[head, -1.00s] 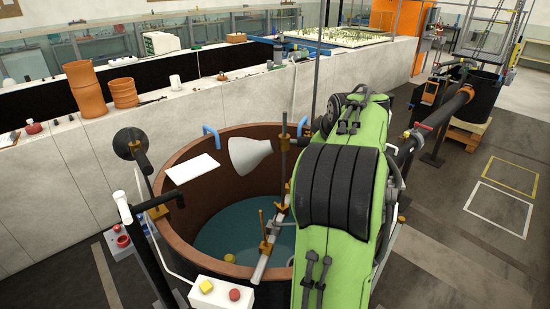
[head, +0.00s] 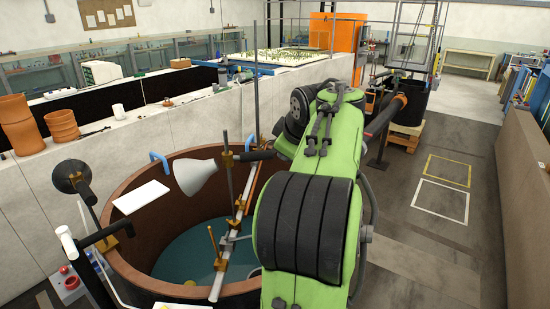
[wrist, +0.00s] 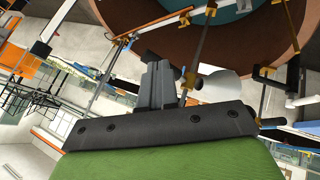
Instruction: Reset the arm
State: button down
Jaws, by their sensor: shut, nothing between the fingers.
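My gripper (wrist: 158,83) shows in the wrist view as two grey fingers close together on a dark mounting plate, above my green arm cover. It is shut and holds nothing. The brown round tank (wrist: 160,36) lies beyond it at the top of that view. In the head view my green arm with black bands fills the middle, over the right side of the tank (head: 95,205). The gripper itself is hidden behind the arm there.
A white cone lamp (head: 196,176), clamp rods (head: 228,170) and a white plate (head: 141,197) stand over the tank. A dark disc (head: 72,176) is at the left. Orange pots (head: 62,125) line the wall top. Open floor (head: 415,255) lies to the right.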

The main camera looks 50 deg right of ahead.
jog(key=w+a+f+m+t+y+b, duration=0.1)
jog(key=a+f+y+b, duration=0.1)
jog(key=a, duration=0.9)
jog(key=w+a+f+y+b, duration=0.1)
jog(key=a+f+y+b, duration=0.15)
jog(key=a, duration=0.85)
jog(key=s+a+f+g+b, duration=0.2)
jog(key=s+a+f, duration=1.1)
jog(key=a, duration=0.1)
jog(key=shift+s+a+f+m, duration=0.25)
jog(key=shift+a+f+m, duration=0.05)
jog(key=shift+f, duration=0.1)
